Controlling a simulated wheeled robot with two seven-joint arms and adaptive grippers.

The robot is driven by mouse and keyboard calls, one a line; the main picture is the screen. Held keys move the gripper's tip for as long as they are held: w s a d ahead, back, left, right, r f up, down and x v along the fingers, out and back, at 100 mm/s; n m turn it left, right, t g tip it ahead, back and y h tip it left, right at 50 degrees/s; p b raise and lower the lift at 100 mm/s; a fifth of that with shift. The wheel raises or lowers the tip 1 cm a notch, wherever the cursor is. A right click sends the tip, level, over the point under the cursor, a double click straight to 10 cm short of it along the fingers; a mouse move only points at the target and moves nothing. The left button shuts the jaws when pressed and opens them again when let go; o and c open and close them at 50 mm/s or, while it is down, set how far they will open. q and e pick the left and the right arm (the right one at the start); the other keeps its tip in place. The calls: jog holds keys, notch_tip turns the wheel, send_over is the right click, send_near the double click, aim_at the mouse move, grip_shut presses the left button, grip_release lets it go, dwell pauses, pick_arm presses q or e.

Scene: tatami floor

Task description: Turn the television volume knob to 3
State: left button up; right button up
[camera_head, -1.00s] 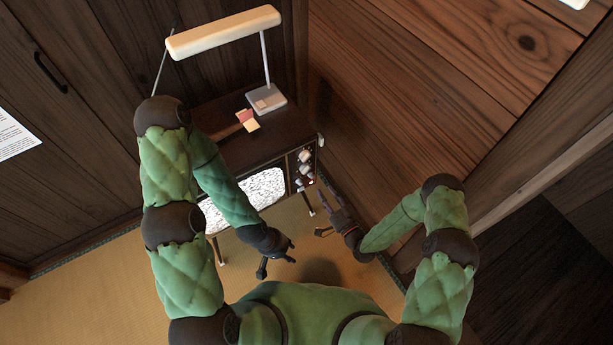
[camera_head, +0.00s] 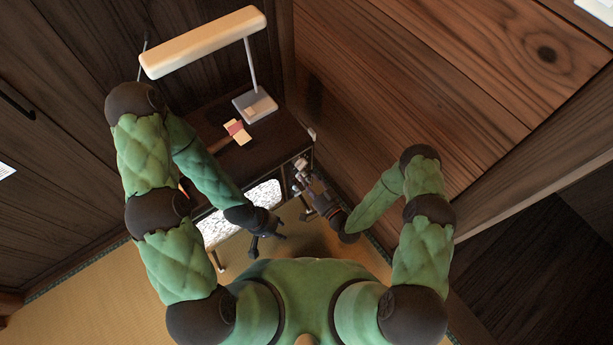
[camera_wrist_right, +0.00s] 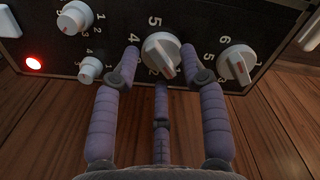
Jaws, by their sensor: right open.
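The television (camera_head: 222,225) stands in the cabinet with a static-filled screen, partly behind my left arm. Its dark control panel fills the top of the right wrist view, with several white knobs. The middle knob (camera_wrist_right: 158,50) has numbers around it, with 5 above and 4 at left; its pointer slants down and right. No label shows which knob is volume. My right gripper (camera_head: 313,188) is at the panel; in the wrist view its open fingers (camera_wrist_right: 160,62) stand either side of the middle knob, and contact cannot be told. My left gripper (camera_head: 271,236) is open and empty before the screen.
A right knob (camera_wrist_right: 236,63), an upper-left knob (camera_wrist_right: 74,17) and a small knob (camera_wrist_right: 90,69) flank the middle one. A red light (camera_wrist_right: 33,63) glows at left. A lamp (camera_head: 205,42) stands on the cabinet. A wooden wall (camera_head: 400,90) is close at right.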

jog(key=shift+c, duration=0.3)
grip_shut()
jog(key=shift+m, duration=0.3)
jog(key=m, duration=0.4)
jog(key=shift+f+b, duration=0.15)
jog(key=shift+b, duration=0.2)
jog(key=m, duration=0.5)
jog(key=m+b, duration=0.1)
jog(key=m, duration=0.9)
jog(key=shift+s+a+f+b, duration=0.1)
jog(key=shift+s+a+b, duration=0.15)
jog(key=shift+b, duration=0.1)
